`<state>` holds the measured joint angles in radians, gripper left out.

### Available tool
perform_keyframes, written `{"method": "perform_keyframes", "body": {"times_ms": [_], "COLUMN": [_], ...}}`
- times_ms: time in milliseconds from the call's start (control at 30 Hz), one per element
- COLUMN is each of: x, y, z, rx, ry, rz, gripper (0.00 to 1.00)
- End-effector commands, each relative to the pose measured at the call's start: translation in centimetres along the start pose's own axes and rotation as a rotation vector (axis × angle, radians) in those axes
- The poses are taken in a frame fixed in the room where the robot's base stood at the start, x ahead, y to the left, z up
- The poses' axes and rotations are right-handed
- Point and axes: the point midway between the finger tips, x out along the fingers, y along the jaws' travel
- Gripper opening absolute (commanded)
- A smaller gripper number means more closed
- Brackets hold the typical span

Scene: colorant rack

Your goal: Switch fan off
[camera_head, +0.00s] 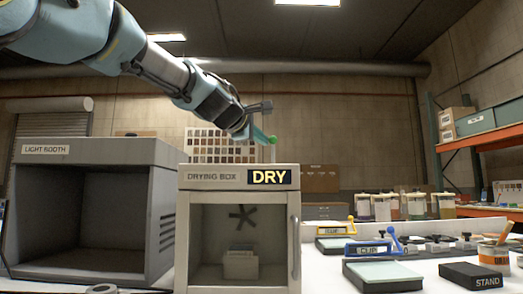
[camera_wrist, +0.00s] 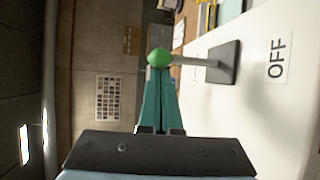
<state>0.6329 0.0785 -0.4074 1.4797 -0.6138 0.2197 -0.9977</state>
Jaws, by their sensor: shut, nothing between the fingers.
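An "OFF" label (camera_wrist: 278,58) lies on the white top beside the base. My gripper (camera_head: 262,134) is above the box, its teal fingers (camera_wrist: 156,75) shut and empty. The fingertips are right at the knob; I cannot tell if they touch.
A light booth (camera_head: 85,155) stands close on the left. Cup stands (camera_head: 378,276), a box marked "STAND" (camera_head: 470,276) and a can (camera_head: 493,254) are on the right of the bench. A shelf rack (camera_head: 437,150) is at far right.

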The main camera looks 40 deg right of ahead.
Motion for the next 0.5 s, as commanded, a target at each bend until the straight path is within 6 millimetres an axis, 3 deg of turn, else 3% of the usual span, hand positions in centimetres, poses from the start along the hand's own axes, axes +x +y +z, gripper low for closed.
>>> {"method": "perform_keyframes", "body": {"times_ms": [500], "x": [-0.59], "y": [-0.79], "z": [0.49], "rx": [0.051], "ry": [-0.003], "rz": [0.099], "gripper": [0.00]}}
